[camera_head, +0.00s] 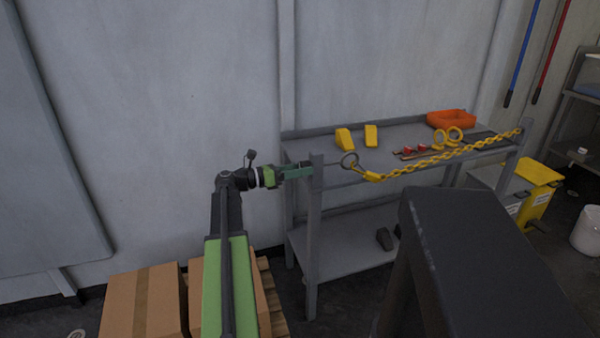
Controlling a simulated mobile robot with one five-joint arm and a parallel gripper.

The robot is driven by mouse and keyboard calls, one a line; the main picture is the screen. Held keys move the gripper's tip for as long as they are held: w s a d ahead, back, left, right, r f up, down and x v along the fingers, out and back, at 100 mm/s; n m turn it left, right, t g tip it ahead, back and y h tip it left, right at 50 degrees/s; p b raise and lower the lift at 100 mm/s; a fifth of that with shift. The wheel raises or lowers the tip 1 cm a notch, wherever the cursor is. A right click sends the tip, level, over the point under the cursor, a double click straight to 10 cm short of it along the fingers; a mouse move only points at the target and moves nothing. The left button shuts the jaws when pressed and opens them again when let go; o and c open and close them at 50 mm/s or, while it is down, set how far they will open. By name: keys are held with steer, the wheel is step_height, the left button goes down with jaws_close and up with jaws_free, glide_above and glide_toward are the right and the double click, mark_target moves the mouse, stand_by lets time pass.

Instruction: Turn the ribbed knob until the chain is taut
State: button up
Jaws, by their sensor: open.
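A yellow chain (450,154) runs across the front of a grey shelf rack, from the right post to a yellow hook (373,176) near the left post. It slopes down to the left and looks slightly curved. A grey ring (349,160) sits between the hook and the left post (314,200). My gripper (306,171) is open, its dark green jaws at the outer left side of that post. I cannot make out the ribbed knob; the jaws cover the spot where they meet the post. Whether they touch anything is unclear.
The rack's top (400,138) holds yellow wedges (371,135), red-handled tools (412,150), yellow rings (447,137) and an orange tray (452,119). Cardboard boxes (145,303) stand below my arm. A dark block (490,260) fills the right foreground. A yellow-topped case (540,173) stands right.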

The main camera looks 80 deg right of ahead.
steer(key=n, duration=0.5)
steer(key=shift+n, duration=0.4)
steer(key=n, duration=0.6)
steer(key=shift+w, duration=0.15)
steer(key=shift+c, duration=0.4)
jaws_close()
steer(key=m, duration=1.5)
